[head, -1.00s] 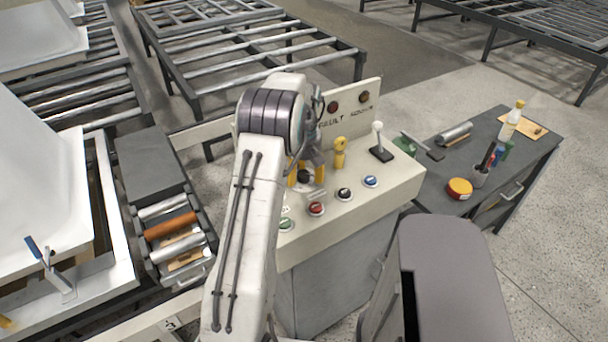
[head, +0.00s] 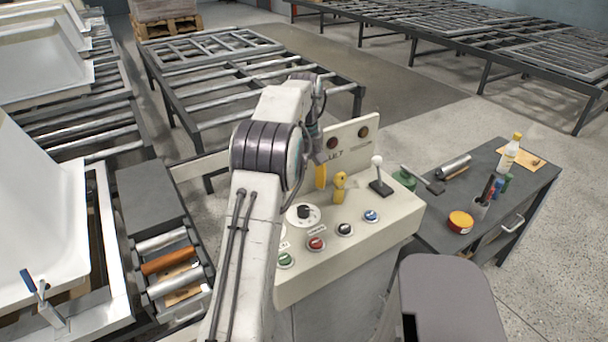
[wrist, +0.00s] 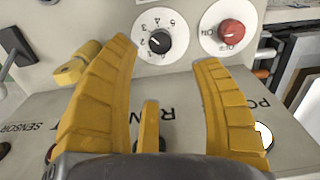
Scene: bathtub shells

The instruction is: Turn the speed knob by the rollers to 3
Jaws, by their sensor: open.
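The speed knob (head: 304,213) is a black knob on a white round dial on the sloping cream control panel (head: 385,212). In the wrist view the knob (wrist: 159,41) shows clear, with numbers around it that appear turned over. I cannot tell surely which number its pointer marks. My gripper (wrist: 165,54) is open and empty, its two yellow fingers spread either side of the dial in the picture. In the head view a yellow finger of my gripper (head: 320,176) is above and behind the knob, apart from it. My arm hides part of the panel.
A yellow switch (head: 340,186) and a white-tipped lever (head: 378,176) stand right of the knob; several buttons are in front. A red knob (wrist: 231,33) is beside the dial in the wrist view. Rollers (head: 168,260) lie left, a tool table (head: 500,195) right.

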